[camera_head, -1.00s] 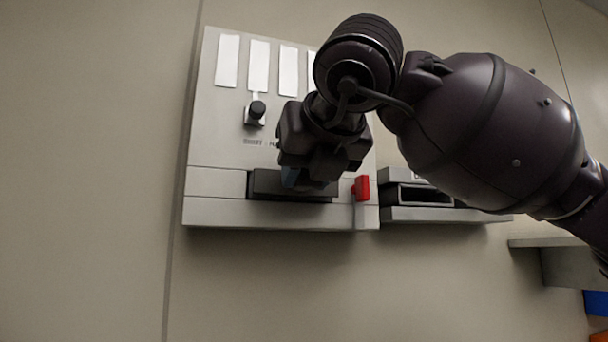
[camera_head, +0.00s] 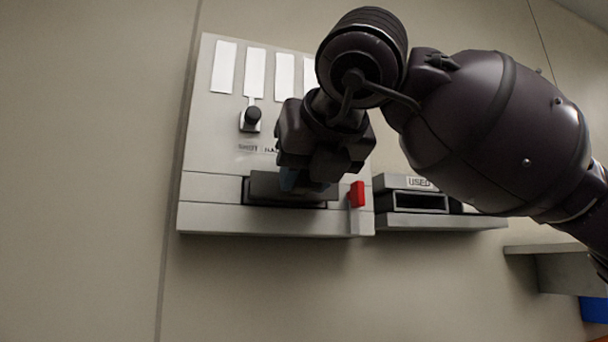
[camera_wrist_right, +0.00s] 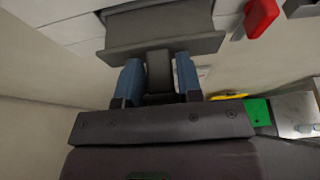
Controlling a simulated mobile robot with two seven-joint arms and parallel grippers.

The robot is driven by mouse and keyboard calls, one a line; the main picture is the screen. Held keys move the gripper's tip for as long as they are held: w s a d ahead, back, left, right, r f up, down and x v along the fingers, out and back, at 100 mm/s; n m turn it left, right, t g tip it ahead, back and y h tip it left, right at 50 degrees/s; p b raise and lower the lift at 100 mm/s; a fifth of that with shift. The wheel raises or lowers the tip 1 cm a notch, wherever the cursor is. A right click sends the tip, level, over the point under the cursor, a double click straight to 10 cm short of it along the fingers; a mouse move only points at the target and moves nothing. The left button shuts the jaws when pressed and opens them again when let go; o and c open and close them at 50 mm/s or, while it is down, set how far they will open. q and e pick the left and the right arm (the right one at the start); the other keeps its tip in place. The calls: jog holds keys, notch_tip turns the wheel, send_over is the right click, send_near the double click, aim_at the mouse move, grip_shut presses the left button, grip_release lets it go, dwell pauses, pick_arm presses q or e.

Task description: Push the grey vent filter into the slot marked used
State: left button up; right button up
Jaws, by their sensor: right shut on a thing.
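The grey vent filter (camera_head: 262,186) is at the dark opening low on the pale wall panel (camera_head: 208,218). Its wide front plate stands a little out from the opening. In the right wrist view, the filter (camera_wrist_right: 165,42) has a narrow grip tab between the two blue fingers. My right gripper (camera_head: 291,180) is shut on this tab; its fingers (camera_wrist_right: 158,78) also show in the wrist view. The slot marked used (camera_head: 420,201) is a dark, empty-looking opening in a grey holder right of the panel, under a "USED" label (camera_head: 419,183). My left gripper is not in view.
A red lever (camera_head: 357,194) sits just right of the filter. A black knob (camera_head: 252,114) and several white strips are higher on the panel. My right arm hides the panel's right side. A grey shelf (camera_head: 535,250) and a blue thing (camera_head: 594,309) are at lower right.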

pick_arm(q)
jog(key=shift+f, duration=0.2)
pick_arm(e)
jog(key=shift+s+d, duration=0.15)
jog(key=shift+s, duration=0.3)
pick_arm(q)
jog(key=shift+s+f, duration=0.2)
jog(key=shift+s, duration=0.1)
pick_arm(e)
jog(key=shift+s+d, duration=0.1)
jog(key=shift+s, duration=0.2)
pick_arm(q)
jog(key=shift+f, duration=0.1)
pick_arm(e)
jog(key=shift+s+d, duration=0.1)
jog(key=shift+s, duration=0.25)
pick_arm(q)
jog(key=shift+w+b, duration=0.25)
jog(key=shift+b, duration=0.05)
pick_arm(e)
jog(key=shift+s+d, duration=0.1)
jog(key=shift+s, duration=0.15)
jog(key=shift+s, duration=0.1)
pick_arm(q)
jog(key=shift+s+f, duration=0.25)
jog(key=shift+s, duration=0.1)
pick_arm(e)
jog(key=s, duration=0.1)
jog(key=s+d, duration=0.1)
jog(key=shift+s, duration=0.35)
